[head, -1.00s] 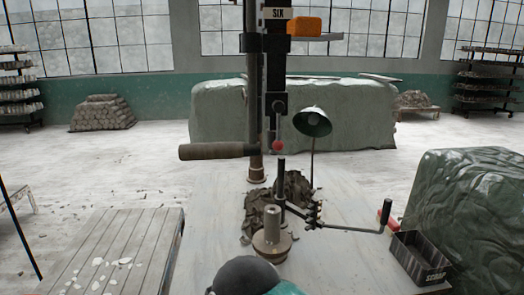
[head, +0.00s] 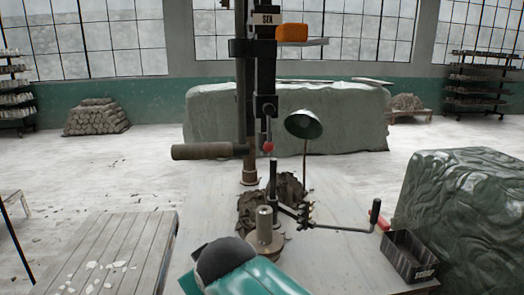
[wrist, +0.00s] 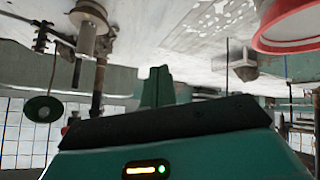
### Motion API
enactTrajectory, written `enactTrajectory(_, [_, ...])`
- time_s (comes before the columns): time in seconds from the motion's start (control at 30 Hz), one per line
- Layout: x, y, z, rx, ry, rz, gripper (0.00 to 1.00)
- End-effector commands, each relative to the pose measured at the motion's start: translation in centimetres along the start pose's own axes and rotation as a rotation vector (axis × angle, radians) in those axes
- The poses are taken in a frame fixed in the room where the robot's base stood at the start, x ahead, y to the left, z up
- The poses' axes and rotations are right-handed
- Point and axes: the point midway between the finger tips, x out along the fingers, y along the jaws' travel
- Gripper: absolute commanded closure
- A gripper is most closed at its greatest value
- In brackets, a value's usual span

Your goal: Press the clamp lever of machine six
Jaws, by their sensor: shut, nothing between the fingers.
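The machine's sign reading SIX (head: 267,18) is at the top of a dark column in the head view. A lever with a red ball (head: 268,147) hangs below the black head. A long brown-grip handle (head: 202,151) sticks out to the left, and a black-handled crank (head: 374,214) is at lower right. I cannot tell for sure which is the clamp lever. My gripper (wrist: 157,87) is shut and empty in the wrist view, its green fingers apart from the machine. My teal and black arm shows at the bottom of the head view, in front of the round metal base (head: 264,242).
Dark clay trimmings (head: 290,190) lie around the machine on the pale table. A green lamp (head: 304,124) stands behind. A black scrap bin (head: 410,258) and a wrapped block (head: 455,205) are at right. A slatted platform (head: 110,255) is at lower left.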

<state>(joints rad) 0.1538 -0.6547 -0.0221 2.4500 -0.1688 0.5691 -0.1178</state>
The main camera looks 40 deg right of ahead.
Motion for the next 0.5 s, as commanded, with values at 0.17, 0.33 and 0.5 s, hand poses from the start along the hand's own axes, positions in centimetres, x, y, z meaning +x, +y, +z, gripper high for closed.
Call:
enactTrajectory(0.17, [1.2, 6.5, -4.0, -0.114, 0.156, 0.17, 1.0])
enactTrajectory(0.33, [1.1, 12.8, -7.5, -0.282, 0.306, 0.346, 1.0])
enactTrajectory(0.5, [0.3, 18.2, -10.1, -0.479, 0.43, 0.504, 1.0])
